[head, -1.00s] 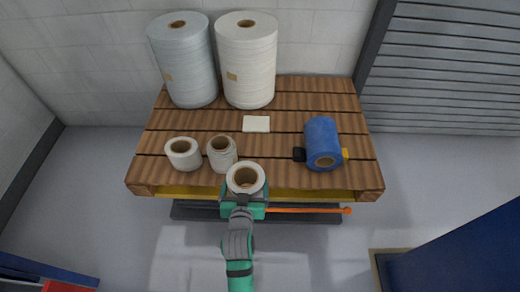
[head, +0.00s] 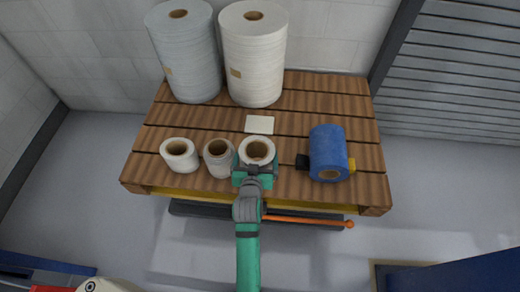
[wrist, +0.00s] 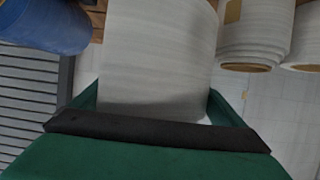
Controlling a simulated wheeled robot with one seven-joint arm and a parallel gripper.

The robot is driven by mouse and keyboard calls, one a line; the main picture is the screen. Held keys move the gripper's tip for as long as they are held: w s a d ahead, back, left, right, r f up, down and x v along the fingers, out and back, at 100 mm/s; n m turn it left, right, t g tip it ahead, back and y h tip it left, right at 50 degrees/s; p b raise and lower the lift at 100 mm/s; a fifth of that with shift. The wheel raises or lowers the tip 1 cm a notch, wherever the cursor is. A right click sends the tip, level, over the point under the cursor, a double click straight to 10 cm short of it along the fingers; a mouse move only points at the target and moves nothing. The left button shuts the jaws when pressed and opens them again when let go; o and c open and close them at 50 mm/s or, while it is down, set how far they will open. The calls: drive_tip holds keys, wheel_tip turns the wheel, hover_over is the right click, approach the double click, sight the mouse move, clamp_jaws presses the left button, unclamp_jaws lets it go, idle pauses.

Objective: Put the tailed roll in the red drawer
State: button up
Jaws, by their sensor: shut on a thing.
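My gripper (head: 256,163) is shut on a small white roll (head: 244,151) with a brown core, upright at the pallet's front edge. In the wrist view this roll (wrist: 158,55) stands between the green fingers (wrist: 155,108). I cannot tell whether it rests on the boards or hangs just above them. Two similar small rolls stand to its left: a white one (head: 180,155) and a greyer one (head: 219,158), close beside it. I cannot make out a loose tail on any roll. A sliver of red (head: 52,289), perhaps the red drawer, shows at the bottom left.
The wooden pallet (head: 200,120) also bears two tall rolls (head: 185,55) (head: 254,60) at the back, a pale card (head: 260,124) and a blue roll (head: 328,145) at the right. An orange rod (head: 300,220) lies below the front edge. Blue units (head: 450,272) stand at the lower corners.

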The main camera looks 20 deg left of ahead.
sight(259, 148)
drive_tip(key=x, duration=0.5)
drive_tip(key=shift+w, duration=0.3)
drive_tip(key=shift+w+a+f, duration=0.15)
drive_tip(key=shift+w+f, duration=0.6)
drive_tip(key=shift+f, duration=0.7)
drive_tip(key=shift+w+a+f, duration=0.2)
drive_tip(key=shift+w+f, duration=0.5)
drive_tip(key=shift+f, duration=0.8)
drive_tip(key=shift+w+a+f, duration=0.15)
drive_tip(key=shift+w+f, duration=0.6)
drive_tip(key=shift+f, duration=0.7)
drive_tip(key=shift+f, duration=0.15)
drive_tip(key=o, duration=1.6)
drive_tip(key=shift+f, duration=0.15)
drive_tip(key=shift+c, duration=0.2)
drive_tip(key=v, duration=1.2)
